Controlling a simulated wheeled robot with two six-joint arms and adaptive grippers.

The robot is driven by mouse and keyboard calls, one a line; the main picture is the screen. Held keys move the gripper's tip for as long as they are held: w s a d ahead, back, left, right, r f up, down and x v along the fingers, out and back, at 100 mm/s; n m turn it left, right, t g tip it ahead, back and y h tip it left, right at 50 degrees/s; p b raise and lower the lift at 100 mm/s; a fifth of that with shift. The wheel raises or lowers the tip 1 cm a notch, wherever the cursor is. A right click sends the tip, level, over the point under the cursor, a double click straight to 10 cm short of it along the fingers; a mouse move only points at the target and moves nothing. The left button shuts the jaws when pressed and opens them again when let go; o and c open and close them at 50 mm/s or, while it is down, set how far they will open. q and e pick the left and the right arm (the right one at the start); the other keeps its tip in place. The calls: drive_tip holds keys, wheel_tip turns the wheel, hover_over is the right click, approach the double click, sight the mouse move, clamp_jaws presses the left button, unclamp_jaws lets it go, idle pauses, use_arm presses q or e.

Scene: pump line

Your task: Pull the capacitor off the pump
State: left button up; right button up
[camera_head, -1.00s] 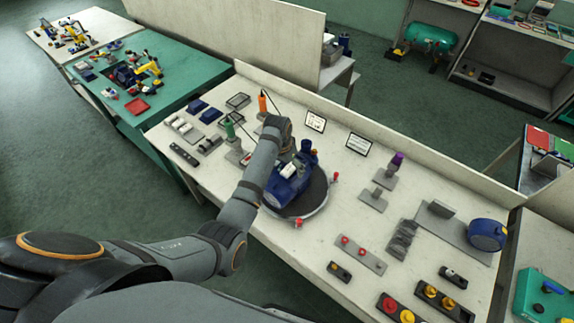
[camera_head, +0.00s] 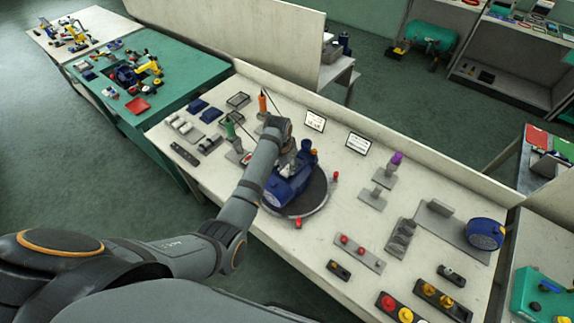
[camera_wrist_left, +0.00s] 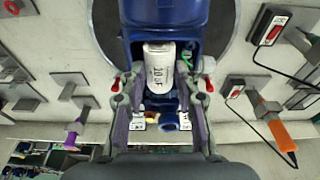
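The pump (camera_head: 287,188) is blue and sits on a round dark turntable (camera_head: 318,195) on the workbench. The pump's blue body (camera_wrist_left: 163,18) also shows in the left wrist view. The capacitor (camera_wrist_left: 158,68) is a white cylinder marked 20 uF, lying at the pump's open end, with coloured wires beside it. My left gripper (camera_wrist_left: 161,86) is open, with one finger on each side of the capacitor and a visible gap to both. In the head view my left arm reaches over the pump and partly hides it. My right gripper is not in view.
Red knobs (camera_head: 335,175) stand at the turntable's rim. An orange-handled tool (camera_wrist_left: 278,131) and a purple-handled tool (camera_wrist_left: 76,130) stand on grey holders nearby. Two small signs (camera_head: 358,144) stand behind the turntable. Button boxes (camera_head: 400,307) lie toward the front right.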

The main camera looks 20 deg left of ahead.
use_arm(q)
clamp_jaws()
drive_tip(key=shift+a, duration=0.1)
drive_tip(key=shift+w+a+r, duration=0.1)
drive_tip(key=shift+c, duration=0.2)
unclamp_jaws()
clamp_jaws()
drive_tip(key=shift+r+p, duration=0.65)
drive_tip(key=shift+r, duration=1.4)
